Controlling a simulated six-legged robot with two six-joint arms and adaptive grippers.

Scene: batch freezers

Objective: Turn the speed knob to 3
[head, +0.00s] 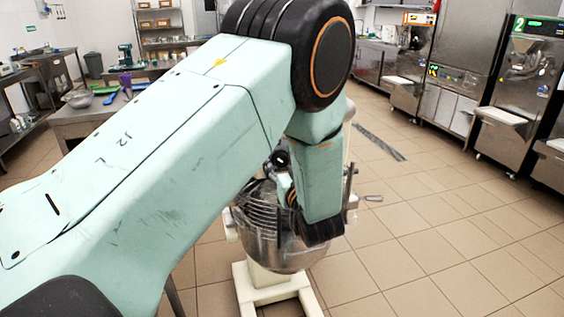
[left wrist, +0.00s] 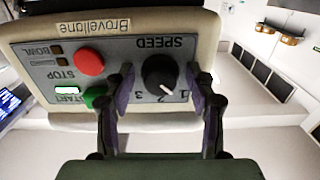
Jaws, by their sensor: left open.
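The black speed knob (left wrist: 158,74) sits on the grey control panel (left wrist: 45,50), which appears upside down in the left wrist view. My right gripper is not in view.
A red stop button (left wrist: 89,61) and a green start button (left wrist: 95,97) sit close beside one finger. A steel table (head: 95,115) with utensils stands at the left, freezers (head: 520,75) at the right. The tiled floor (head: 440,220) between is clear.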

